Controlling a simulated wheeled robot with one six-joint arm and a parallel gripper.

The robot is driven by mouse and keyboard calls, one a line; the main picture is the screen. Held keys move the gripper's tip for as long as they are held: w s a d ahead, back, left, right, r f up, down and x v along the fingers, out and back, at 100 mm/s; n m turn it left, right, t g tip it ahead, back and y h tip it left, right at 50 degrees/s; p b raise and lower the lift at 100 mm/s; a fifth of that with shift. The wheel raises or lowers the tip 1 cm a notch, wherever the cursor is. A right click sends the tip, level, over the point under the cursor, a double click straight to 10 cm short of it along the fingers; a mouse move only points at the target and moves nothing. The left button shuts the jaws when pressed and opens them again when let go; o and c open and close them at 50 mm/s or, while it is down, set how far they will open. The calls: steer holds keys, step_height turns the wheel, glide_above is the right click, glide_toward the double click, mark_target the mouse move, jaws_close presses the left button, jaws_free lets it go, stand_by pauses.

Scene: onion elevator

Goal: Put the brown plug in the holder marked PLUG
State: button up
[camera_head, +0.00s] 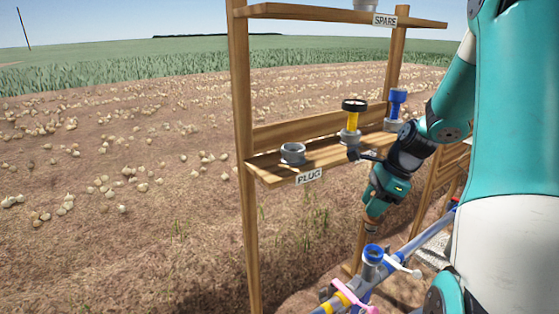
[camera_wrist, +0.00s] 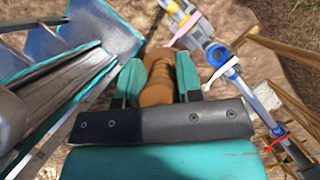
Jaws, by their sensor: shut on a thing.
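The brown plug (camera_wrist: 160,72) sits between the fingers of my gripper (camera_wrist: 172,75) in the wrist view, and the fingers are shut on it. In the head view my gripper (camera_head: 372,218) points down above the pipe, with a bit of the brown plug (camera_head: 371,230) showing below the fingers. The holder marked PLUG is a grey ring (camera_head: 293,153) on the left of the lower wooden shelf. It looks empty. Its white PLUG label (camera_head: 309,176) is on the shelf's front edge.
A black and yellow part (camera_head: 353,115) and a blue part (camera_head: 397,101) stand in holders further right on the shelf. A SPARE holder (camera_head: 366,4) is on the upper shelf. Below my gripper is a pipe with a blue-collared upright socket (camera_head: 373,254), a white lever (camera_head: 402,266) and a pink handle (camera_head: 353,296).

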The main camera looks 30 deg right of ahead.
steer(key=w+a+r+m+t+h, duration=0.1)
steer(key=w+a+r+m, duration=0.15)
steer(key=r, duration=0.35)
steer(key=w+a+r+m+h, duration=0.1)
steer(key=a+r+m, duration=0.1)
steer(key=r+m, duration=0.25)
steer(key=w+a+r+m+t+h, duration=0.1)
steer(key=w+a+r+m+h, duration=0.15)
steer(key=r, duration=0.35)
steer(key=shift+m+y, duration=0.45)
steer(key=w+f+p, duration=0.1)
steer(key=w+p, duration=0.1)
steer(key=w, duration=0.4)
steer(key=w+f+p, duration=0.1)
steer(key=w+p, duration=0.1)
steer(key=w, duration=0.3)
steer(key=w+f+p, duration=0.1)
steer(key=w+p, duration=0.1)
steer(key=w, duration=0.4)
steer(key=shift+w+a+f, duration=0.15)
steer(key=shift+w, duration=0.15)
steer(key=shift+f, duration=0.1)
steer(key=shift+f, duration=0.25)
steer(key=o, duration=1)
steer(key=shift+c, duration=0.2)
steer(key=shift+r, duration=0.1)
